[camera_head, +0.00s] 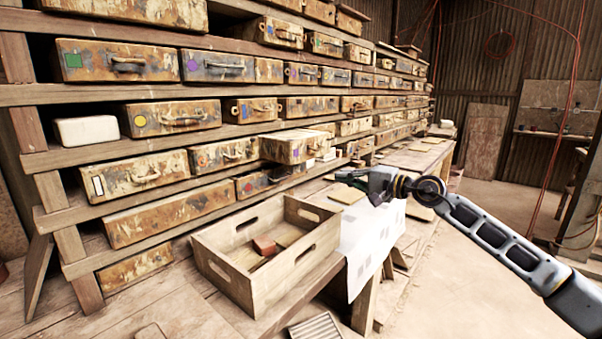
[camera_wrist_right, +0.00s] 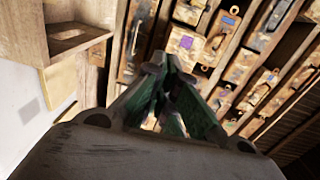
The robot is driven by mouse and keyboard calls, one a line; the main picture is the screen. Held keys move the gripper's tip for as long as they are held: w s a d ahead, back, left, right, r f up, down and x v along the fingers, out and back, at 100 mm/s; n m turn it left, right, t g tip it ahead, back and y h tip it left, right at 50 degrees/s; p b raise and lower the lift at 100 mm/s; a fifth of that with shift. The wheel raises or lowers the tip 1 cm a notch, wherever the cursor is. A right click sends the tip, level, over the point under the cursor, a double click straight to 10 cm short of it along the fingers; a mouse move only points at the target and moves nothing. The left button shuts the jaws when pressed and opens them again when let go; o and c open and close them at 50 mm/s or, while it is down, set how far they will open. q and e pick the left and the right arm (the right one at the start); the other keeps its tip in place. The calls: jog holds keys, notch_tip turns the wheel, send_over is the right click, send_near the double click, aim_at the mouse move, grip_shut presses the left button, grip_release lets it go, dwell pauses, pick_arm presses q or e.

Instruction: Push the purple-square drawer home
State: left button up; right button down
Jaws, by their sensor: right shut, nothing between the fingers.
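The drawer with a small purple square (camera_head: 280,149) sticks out of the rack, farther than the drawers around it. In the right wrist view, a drawer with a purple square (camera_wrist_right: 182,52) shows just beyond the fingertips. My right gripper (camera_head: 345,175) is right of and nearer than the drawer front, above the bench. It is shut and empty, and its fingers (camera_wrist_right: 165,72) point toward the rack. A gap seems to lie between fingertips and drawer; I cannot tell how wide. My left gripper is not in view.
A wooden crate (camera_head: 228,262) with a reddish block (camera_head: 264,246) inside stands on the bench in front of the rack. A white sheet (camera_head: 372,236) hangs over the bench edge. Other marked drawers (camera_head: 115,62) fill the shelves. Open floor lies to the right.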

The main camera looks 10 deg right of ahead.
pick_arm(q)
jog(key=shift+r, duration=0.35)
pick_arm(e)
jog(key=shift+w+d+r+t, duration=0.3)
jog(key=shift+d+r+t, duration=0.1)
jog(key=shift+d, duration=0.05)
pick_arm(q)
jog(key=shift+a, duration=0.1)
pick_arm(e)
jog(key=shift+w+a, duration=0.1)
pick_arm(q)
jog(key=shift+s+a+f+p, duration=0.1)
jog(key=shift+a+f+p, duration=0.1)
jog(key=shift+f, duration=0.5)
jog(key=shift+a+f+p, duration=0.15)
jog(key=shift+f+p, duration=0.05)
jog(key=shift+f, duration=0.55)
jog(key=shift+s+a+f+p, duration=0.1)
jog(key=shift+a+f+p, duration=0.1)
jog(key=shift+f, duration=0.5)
pick_arm(e)
jog(key=x, duration=1.3)
jog(key=shift+w+a+f, duration=0.15)
jog(key=shift+w+a, duration=0.1)
jog(key=shift+w, duration=0.1)
jog(key=shift+w, duration=0.1)
